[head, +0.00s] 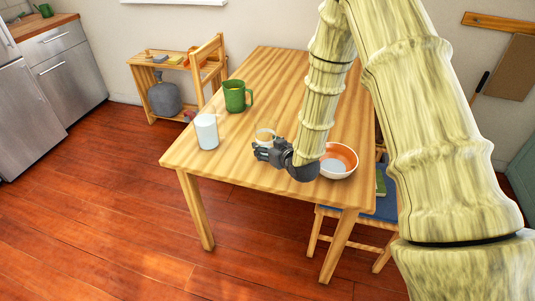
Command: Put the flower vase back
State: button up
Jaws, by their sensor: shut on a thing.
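My gripper (262,152) is low over the wooden table, left of the bowl. I cannot tell whether this vessel touches the table. No flowers show clearly, so I cannot tell for sure which vessel is the flower vase. A white, glass-like cylinder (207,132) stands upright near the table's left edge, apart from my gripper.
The table (280,75) also bears a green mug (235,97) and an orange-and-white bowl (338,161). A chair (207,65) is behind left, a blue-seated chair (383,205) at the right. The far tabletop is clear. A low shelf (155,62) stands by the wall.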

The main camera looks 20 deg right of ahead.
jog(key=shift+s+f, duration=0.1)
jog(key=shift+f, duration=1.55)
jog(key=shift+f, duration=0.15)
jog(key=o, duration=1.3)
jog(key=shift+c, duration=0.2)
jog(key=shift+r+p, duration=0.2)
jog(key=shift+p, duration=0.1)
jog(key=shift+s, duration=0.3)
jog(key=b+v, duration=0.1)
jog(key=v, duration=1)
jog(key=shift+s+r, duration=0.15)
jog(key=shift+r, duration=0.1)
